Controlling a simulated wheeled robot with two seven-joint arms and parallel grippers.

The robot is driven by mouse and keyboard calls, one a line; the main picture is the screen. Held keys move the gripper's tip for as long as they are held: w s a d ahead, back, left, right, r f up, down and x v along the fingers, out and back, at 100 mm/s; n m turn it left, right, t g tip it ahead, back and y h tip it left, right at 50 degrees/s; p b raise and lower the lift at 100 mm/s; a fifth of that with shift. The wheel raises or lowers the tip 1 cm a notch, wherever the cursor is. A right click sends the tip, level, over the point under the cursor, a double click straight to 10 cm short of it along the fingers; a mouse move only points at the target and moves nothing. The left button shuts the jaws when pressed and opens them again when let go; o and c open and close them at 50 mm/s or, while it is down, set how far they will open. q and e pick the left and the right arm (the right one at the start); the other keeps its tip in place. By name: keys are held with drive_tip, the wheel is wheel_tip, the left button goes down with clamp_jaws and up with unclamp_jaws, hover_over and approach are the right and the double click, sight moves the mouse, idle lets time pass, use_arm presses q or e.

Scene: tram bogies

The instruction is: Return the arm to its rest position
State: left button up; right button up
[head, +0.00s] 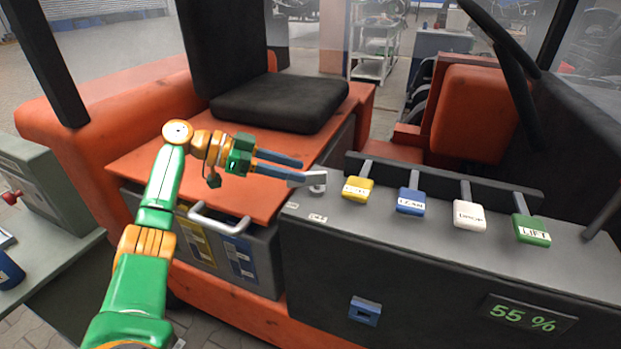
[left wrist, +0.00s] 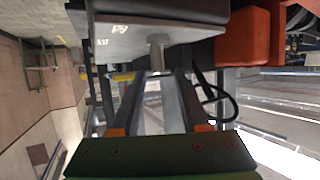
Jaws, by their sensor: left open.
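My left arm comes in from the lower left in the head view, green and orange. Its gripper (head: 297,171) is open, with two blue-grey fingers pointing right, over the left end of the dark grey console. A small grey lever or key (head: 318,184) sits on the console's corner, close by the fingertips; I cannot tell whether they touch. In the left wrist view the open gripper (left wrist: 162,74) shows both fingers spread, and a grey stem (left wrist: 157,48) stands beyond and between the tips. My right gripper is not in view.
The console carries yellow (head: 358,189), blue (head: 411,201), white (head: 469,214) and green (head: 532,230) levers. A display (head: 528,315) reads 55 %. A black seat (head: 281,103) stands behind. A grey handle (head: 219,219) juts out below my gripper. A grey-green bench (head: 45,245) is at left.

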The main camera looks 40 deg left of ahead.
use_arm(q)
drive_tip(key=shift+v, duration=0.9)
